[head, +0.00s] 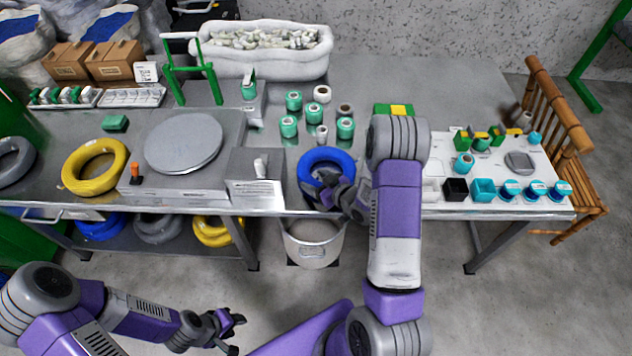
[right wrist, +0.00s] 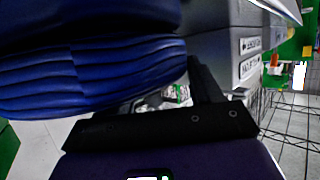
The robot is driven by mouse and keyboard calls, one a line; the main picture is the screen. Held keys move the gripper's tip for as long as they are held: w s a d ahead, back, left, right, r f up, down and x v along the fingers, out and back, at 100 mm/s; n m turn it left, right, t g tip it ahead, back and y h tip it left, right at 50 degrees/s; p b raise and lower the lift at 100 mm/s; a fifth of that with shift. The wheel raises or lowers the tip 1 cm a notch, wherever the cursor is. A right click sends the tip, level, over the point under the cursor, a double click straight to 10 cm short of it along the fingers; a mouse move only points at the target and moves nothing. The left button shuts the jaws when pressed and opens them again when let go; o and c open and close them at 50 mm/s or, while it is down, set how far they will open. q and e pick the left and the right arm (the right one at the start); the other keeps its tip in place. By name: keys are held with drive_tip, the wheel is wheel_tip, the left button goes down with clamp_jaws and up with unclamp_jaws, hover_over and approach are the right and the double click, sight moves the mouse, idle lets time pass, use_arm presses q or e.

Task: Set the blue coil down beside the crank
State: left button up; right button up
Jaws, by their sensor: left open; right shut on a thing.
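The blue coil (head: 328,156) is at the front edge of the table, just right of the grey box. My right gripper (head: 328,190) is shut on its near side. In the right wrist view the coil (right wrist: 90,70) fills the upper left, beside a dark finger; the other finger is hidden. I cannot tell whether the coil touches the table. A white handle (head: 260,167) on the grey box (head: 254,190), left of the coil, looks like the crank. My left gripper (head: 228,328) is open and empty, low in front of the table.
A round grey turntable (head: 183,143) and a yellow coil (head: 95,166) are to the left. Several green spools (head: 345,128) stand behind the blue coil. My right arm hides some of the table right of the coil.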

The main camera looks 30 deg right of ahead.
drive_tip(key=o, duration=1.6)
drive_tip(key=shift+c, duration=0.2)
drive_tip(key=shift+s+r, duration=0.2)
drive_tip(key=shift+s, duration=0.05)
drive_tip(key=p+v, duration=0.2)
drive_tip(key=v, duration=0.9)
drive_tip(key=shift+s+d, duration=0.1)
drive_tip(key=shift+s, duration=0.1)
